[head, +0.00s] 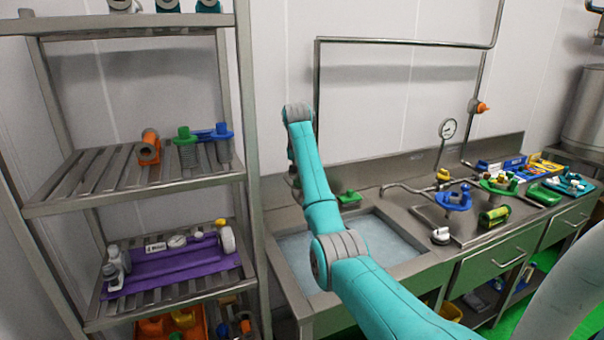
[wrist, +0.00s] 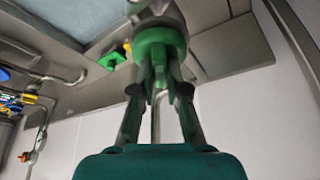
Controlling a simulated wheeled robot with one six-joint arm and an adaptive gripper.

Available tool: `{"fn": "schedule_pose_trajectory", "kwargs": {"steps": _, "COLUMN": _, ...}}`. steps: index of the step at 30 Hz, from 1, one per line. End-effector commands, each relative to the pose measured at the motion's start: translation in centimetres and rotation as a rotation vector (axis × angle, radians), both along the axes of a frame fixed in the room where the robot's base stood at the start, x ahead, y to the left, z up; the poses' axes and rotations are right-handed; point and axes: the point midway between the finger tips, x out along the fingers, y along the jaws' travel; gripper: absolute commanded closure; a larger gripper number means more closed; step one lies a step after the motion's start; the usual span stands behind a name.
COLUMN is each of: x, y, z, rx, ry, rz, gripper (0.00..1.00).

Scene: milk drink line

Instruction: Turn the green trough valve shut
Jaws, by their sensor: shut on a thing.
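A round green handle (wrist: 160,42) on a grey metal body (wrist: 158,12) is at the top middle of the wrist view; it appears to be the green trough valve. My gripper (wrist: 159,78) is shut on this handle, with its fingers reaching up to the handle's near side. In the head view my teal arm reaches over the left side of the water-filled trough (head: 384,237) toward its back left corner. The arm hides the gripper and the held handle there. How far the valve is turned cannot be told.
A small green piece (head: 349,197) sits at the trough's back edge, right of my arm; it also shows in the wrist view (wrist: 113,56). Blue valve (head: 453,198) and gauge (head: 447,128) stand right. A metal shelf rack (head: 246,120) stands close on the left.

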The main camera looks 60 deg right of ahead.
Motion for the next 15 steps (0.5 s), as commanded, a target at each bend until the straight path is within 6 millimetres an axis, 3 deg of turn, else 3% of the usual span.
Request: {"fn": "schedule_pose_trajectory", "kwargs": {"steps": 15, "x": 0.29, "y": 0.15, "z": 0.03, "rx": 0.002, "ry": 0.003, "rz": -0.49, "gripper": 1.0}}
